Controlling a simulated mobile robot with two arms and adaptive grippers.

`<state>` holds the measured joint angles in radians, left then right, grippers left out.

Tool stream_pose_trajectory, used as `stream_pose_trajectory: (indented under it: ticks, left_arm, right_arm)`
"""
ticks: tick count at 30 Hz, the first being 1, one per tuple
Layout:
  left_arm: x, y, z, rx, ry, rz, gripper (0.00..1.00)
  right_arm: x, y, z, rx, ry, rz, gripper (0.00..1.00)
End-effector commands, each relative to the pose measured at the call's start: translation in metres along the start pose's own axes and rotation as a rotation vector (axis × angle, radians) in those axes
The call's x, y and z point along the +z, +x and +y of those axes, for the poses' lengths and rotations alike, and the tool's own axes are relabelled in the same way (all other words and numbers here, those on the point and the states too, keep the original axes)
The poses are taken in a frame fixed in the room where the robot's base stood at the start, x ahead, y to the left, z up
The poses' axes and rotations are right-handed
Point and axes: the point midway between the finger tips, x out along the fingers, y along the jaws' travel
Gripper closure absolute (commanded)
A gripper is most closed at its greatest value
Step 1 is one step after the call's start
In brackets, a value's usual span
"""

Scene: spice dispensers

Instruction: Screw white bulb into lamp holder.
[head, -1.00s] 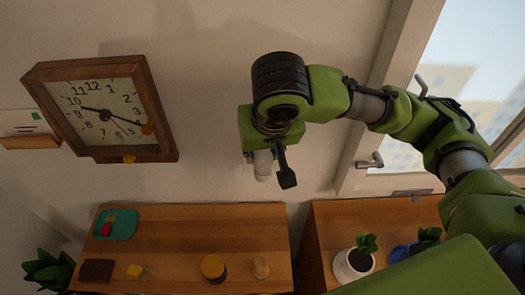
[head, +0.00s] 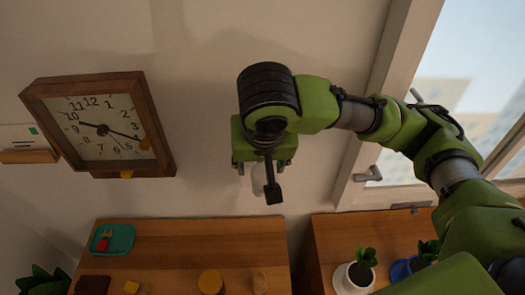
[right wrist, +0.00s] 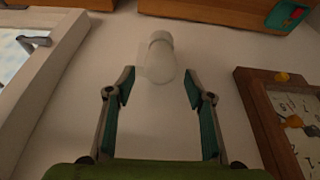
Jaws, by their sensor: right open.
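A white, frosted bulb-like piece (head: 258,180) shows in front of the wall in the head view, partly hidden behind my right gripper (head: 264,183). In the right wrist view it (right wrist: 158,62) has a narrower whitish end and a wider translucent body. My right gripper (right wrist: 158,88) is open, with one finger to each side of the near end of this piece. I see a gap at both sides and no contact. I cannot make out the lamp holder apart from the bulb. My left gripper is not in view.
A wooden clock (head: 164,140) hangs on the wall at left. Below is a wooden cabinet top (head: 190,240) with a green tray (head: 130,240), a yellow-lidded jar (head: 210,283) and small items. Potted plants (head: 355,275) stand at right near the window handle (head: 369,174).

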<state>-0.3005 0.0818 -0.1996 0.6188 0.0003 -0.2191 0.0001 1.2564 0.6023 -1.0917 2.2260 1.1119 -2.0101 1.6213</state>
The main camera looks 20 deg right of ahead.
Motion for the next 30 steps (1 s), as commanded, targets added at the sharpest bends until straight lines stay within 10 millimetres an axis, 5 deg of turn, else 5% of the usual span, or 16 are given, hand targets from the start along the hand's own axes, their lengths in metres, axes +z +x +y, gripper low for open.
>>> stream_pose_trajectory:
  ticks: [15, 30]
  left_arm:
    - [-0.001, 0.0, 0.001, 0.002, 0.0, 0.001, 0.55]
    - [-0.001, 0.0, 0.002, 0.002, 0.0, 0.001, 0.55]
  right_arm:
    - [-0.002, -0.087, 0.001, 0.001, 0.002, 0.007, 0.51]
    - [-0.001, -0.107, 0.001, 0.002, 0.002, 0.001, 0.51]
